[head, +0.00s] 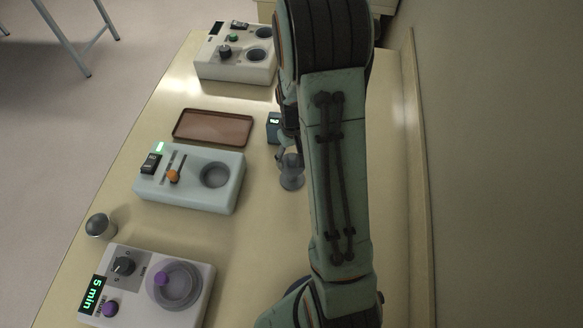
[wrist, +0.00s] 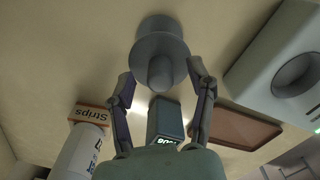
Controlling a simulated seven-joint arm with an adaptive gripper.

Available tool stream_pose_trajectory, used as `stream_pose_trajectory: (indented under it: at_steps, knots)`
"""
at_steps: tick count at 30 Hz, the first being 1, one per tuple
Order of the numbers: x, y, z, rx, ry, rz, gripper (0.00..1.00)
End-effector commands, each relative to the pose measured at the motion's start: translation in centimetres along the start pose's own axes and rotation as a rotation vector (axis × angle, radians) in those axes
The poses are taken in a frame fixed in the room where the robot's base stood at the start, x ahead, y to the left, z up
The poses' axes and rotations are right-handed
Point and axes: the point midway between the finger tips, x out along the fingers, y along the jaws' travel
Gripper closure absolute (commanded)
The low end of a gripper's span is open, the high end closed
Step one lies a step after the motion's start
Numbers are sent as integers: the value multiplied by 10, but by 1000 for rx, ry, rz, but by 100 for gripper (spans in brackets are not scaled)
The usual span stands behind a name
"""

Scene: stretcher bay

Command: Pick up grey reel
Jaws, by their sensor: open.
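The grey reel (head: 292,173) stands on the table, right of the middle device and partly beside my arm in the head view. In the wrist view the grey reel (wrist: 160,42) shows a wide flange and a narrower stub pointing toward my gripper. My gripper (wrist: 161,76) is open, with one finger on each side of the stub and the tips near the flange. No clear contact shows. In the head view my gripper (head: 283,155) is mostly hidden by my arm, right at the reel.
A small dark box with a display (head: 273,126) stands close behind the reel; it also shows in the wrist view (wrist: 164,122). The middle device (head: 203,196), brown tray (head: 212,143), purple-knob device (head: 197,262) and rear device (head: 262,72) lie leftward. A Strips box (wrist: 91,114) and white bottle (wrist: 80,150) are nearby.

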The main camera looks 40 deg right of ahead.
Motion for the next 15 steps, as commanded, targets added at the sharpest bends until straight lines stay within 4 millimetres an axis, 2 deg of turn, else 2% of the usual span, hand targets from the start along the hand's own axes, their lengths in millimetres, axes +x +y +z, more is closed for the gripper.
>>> stream_pose_trajectory:
  at_steps: [5,6,8,9,11,15]
  knots:
    - [0,0,0,0,0,0,45]
    - [0,0,0,0,0,0,51]
    - [0,0,0,0,0,0,70]
    - [0,0,0,0,0,0,83]
    - [0,0,0,0,0,0,100]
    - [0,0,0,0,0,0,100]
